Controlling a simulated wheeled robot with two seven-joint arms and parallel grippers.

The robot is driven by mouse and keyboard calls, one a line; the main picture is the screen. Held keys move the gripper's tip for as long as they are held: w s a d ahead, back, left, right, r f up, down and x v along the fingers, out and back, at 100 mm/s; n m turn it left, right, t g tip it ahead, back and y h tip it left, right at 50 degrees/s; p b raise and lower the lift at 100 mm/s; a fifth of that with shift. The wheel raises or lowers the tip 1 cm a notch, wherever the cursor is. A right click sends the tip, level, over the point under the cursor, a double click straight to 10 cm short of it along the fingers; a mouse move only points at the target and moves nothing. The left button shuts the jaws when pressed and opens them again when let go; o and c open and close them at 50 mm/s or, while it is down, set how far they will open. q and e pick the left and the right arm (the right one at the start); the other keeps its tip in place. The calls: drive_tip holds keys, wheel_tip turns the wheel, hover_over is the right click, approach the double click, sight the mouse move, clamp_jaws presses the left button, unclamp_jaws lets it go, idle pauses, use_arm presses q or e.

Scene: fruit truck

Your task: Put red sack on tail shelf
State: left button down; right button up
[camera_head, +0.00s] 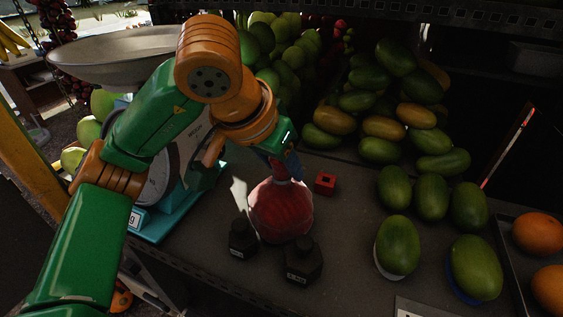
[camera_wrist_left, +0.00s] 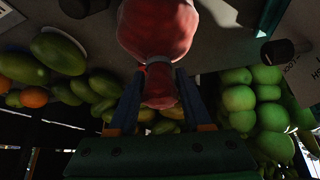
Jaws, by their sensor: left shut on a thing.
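The red sack (camera_head: 281,211) is round and full, with a tied neck. It is on or just above the dark shelf surface (camera_head: 345,240), behind two black weights; I cannot tell whether it touches. My left gripper (camera_head: 286,172) comes down from above and is shut on the sack's neck. In the left wrist view the sack (camera_wrist_left: 158,30) bulges beyond the fingers, and its gathered neck sits between the two blue fingertips (camera_wrist_left: 158,85). My right gripper does not show in either view.
Two black weights (camera_head: 301,262) (camera_head: 243,240) stand close in front of the sack. A small red block (camera_head: 325,183) lies to its right. A scale with a metal pan (camera_head: 115,55) stands left, behind my arm. Papayas (camera_head: 430,192) fill the right; oranges (camera_head: 538,233) sit in a tray.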

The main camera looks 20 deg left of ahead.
use_arm(q)
drive_tip(key=shift+c, duration=1.7)
unclamp_jaws()
drive_tip(key=shift+f, duration=0.1)
drive_tip(key=shift+r, duration=0.3)
drive_tip(key=p+v, duration=0.2)
drive_tip(key=v, duration=1)
drive_tip(key=shift+f, duration=0.15)
